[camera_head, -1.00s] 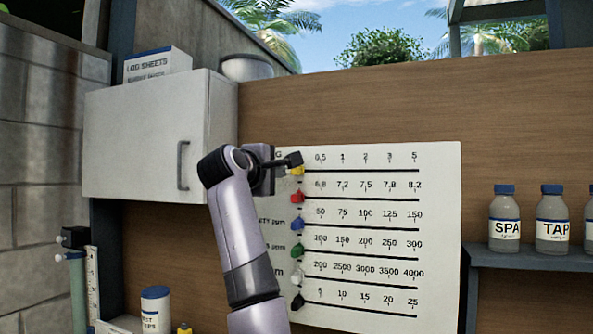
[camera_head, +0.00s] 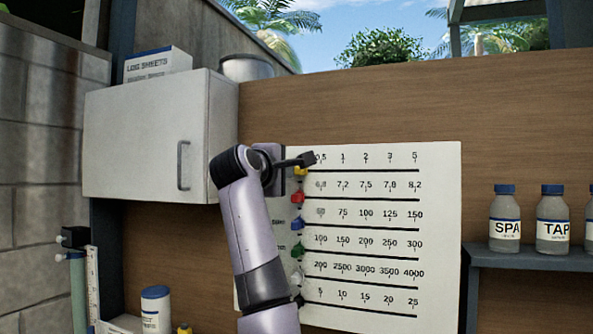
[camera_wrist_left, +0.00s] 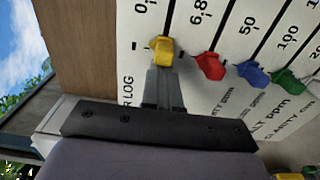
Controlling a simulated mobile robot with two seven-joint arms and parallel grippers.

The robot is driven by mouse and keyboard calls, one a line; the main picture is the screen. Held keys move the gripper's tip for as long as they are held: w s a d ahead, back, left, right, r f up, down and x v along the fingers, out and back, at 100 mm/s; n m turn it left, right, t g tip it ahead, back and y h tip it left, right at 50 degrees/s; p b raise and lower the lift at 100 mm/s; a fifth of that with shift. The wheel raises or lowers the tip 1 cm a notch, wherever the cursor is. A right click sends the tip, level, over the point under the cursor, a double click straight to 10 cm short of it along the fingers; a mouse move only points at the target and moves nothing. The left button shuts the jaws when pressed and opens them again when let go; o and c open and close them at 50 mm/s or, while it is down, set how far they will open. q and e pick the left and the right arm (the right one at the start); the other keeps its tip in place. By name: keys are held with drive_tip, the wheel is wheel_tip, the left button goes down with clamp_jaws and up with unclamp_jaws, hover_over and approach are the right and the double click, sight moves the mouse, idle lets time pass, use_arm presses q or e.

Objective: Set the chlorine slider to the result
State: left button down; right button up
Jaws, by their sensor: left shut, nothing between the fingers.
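The white slider board (camera_head: 440,270) is fixed to the brown wall. Its top row, marked 0.5 to 5, carries a yellow slider (camera_head: 301,171) at the left end of its track, just left of the 0.5 mark. My left gripper (camera_head: 308,160) is shut and empty, its tip at the yellow slider and partly covering it. In the left wrist view, the shut fingers (camera_wrist_left: 163,88) reach up to the yellow slider (camera_wrist_left: 161,50) and look close to or touching it. The row names on the left are mostly hidden by my arm. My right gripper is out of view.
Below sit a red slider (camera_head: 297,197), a blue slider (camera_head: 297,223) and a green slider (camera_head: 298,249), then white and black ones. A white cabinet (camera_head: 150,140) juts out at the left. Bottles stand on a shelf (camera_head: 530,260) at the right.

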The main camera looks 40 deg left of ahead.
sight(310, 171)
use_arm(q)
drive_tip(key=shift+w+d, duration=0.3)
drive_tip(key=shift+d, duration=0.6)
drive_tip(key=shift+w+d, duration=0.3)
drive_tip(key=shift+d, duration=0.55)
drive_tip(key=shift+s+a, duration=0.3)
drive_tip(key=shift+a, duration=0.5)
drive_tip(key=shift+s+d+b, duration=0.15)
drive_tip(key=shift+s+b, duration=0.2)
drive_tip(key=shift+s, duration=0.1)
drive_tip(key=shift+b+v, duration=1.1)
drive_tip(key=shift+v, duration=1.9)
